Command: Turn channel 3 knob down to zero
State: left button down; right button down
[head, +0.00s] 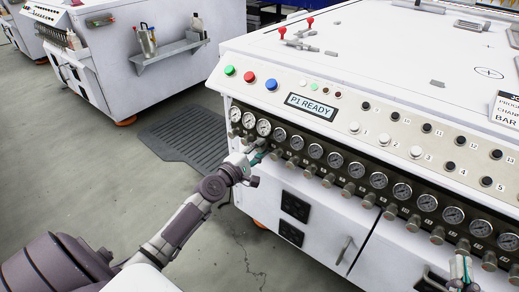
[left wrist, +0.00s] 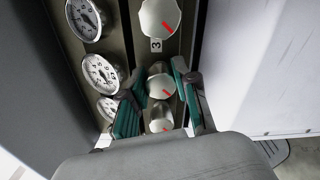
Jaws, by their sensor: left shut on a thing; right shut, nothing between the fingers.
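A row of grey knobs runs under the gauges on the white machine's dark front strip. My left gripper (head: 257,157) is at the row's left end and hides the knobs there. In the left wrist view its two teal-padded fingers (left wrist: 160,95) are closed around a silver knob (left wrist: 160,82) with a red pointer mark. A label "3" (left wrist: 156,45) sits between this knob and a larger-looking neighbour knob (left wrist: 160,16). Another knob (left wrist: 160,120) lies on the other side, close to the fingers. My right gripper (head: 460,268) is shut and empty near the row's right end.
Round gauges (head: 315,151) line up above the knobs. Above them are black and white numbered buttons (head: 417,152) and a "P1 READY" display (head: 311,107). White cabinet doors (head: 330,222) with a handle lie below. The grey floor at left is clear around a dark mat (head: 188,135).

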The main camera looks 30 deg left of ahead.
pick_arm(q)
jog(key=shift+f, duration=0.1)
jog(key=c, duration=1.1)
grip_release()
jog(key=shift+c, duration=0.2)
jog(key=s, duration=1.2)
jog(key=shift+a, duration=0.45)
